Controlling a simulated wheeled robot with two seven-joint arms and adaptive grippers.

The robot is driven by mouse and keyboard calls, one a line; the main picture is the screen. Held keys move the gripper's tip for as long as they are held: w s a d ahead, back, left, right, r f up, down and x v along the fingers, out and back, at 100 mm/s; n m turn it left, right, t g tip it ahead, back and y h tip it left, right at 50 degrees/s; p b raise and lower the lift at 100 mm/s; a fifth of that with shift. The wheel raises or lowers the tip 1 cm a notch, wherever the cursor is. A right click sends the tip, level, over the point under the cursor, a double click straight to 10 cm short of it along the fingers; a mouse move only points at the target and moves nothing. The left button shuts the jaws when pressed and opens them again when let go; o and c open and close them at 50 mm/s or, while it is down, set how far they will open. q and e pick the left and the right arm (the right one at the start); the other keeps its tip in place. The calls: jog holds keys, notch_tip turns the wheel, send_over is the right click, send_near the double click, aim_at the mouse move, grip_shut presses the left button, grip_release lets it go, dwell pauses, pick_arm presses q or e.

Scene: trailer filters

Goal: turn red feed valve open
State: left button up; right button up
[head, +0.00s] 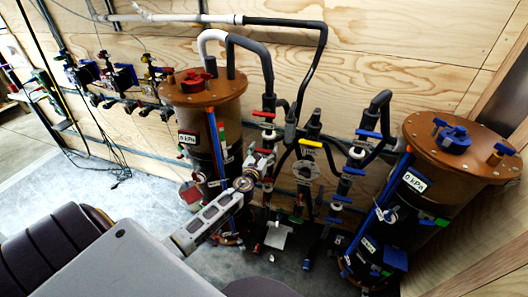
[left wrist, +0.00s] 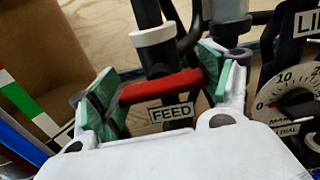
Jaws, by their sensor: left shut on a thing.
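The red feed valve handle (left wrist: 160,86) shows in the left wrist view as a bar lying across the picture, slightly tilted, above a white FEED label (left wrist: 172,112). My left gripper (left wrist: 158,82) has its green-padded fingers at the two ends of this bar and is shut on it. In the head view my left gripper (head: 260,164) reaches in among the pipes between the two brown tanks, and it largely hides the feed valve there. My right gripper is not in view.
A round dial (left wrist: 292,104) stands just right of the gripper. The left tank (head: 203,115) and right tank (head: 440,165) flank the pipes. Another red handle (head: 263,114) and a yellow handle (head: 310,143) sit close by. Blue-handled valves are to the right.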

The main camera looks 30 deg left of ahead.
pick_arm(q)
jog(key=n+b, duration=0.2)
jog(key=n, duration=0.3)
jog(key=shift+f, duration=0.1)
jog(key=n+b, duration=0.1)
jog(key=n, duration=0.3)
jog(key=shift+a+n+b, duration=0.15)
jog(key=shift+n+b, duration=0.15)
jog(key=n, duration=0.4)
jog(key=shift+f+b, duration=0.15)
jog(key=shift+b, duration=0.25)
jog(key=shift+a+n, duration=0.1)
jog(key=shift+n, duration=1.8)
jog(key=shift+o, duration=0.2)
jog(key=shift+c, duration=0.2)
jog(key=o, duration=1)
jog(key=shift+o, duration=0.2)
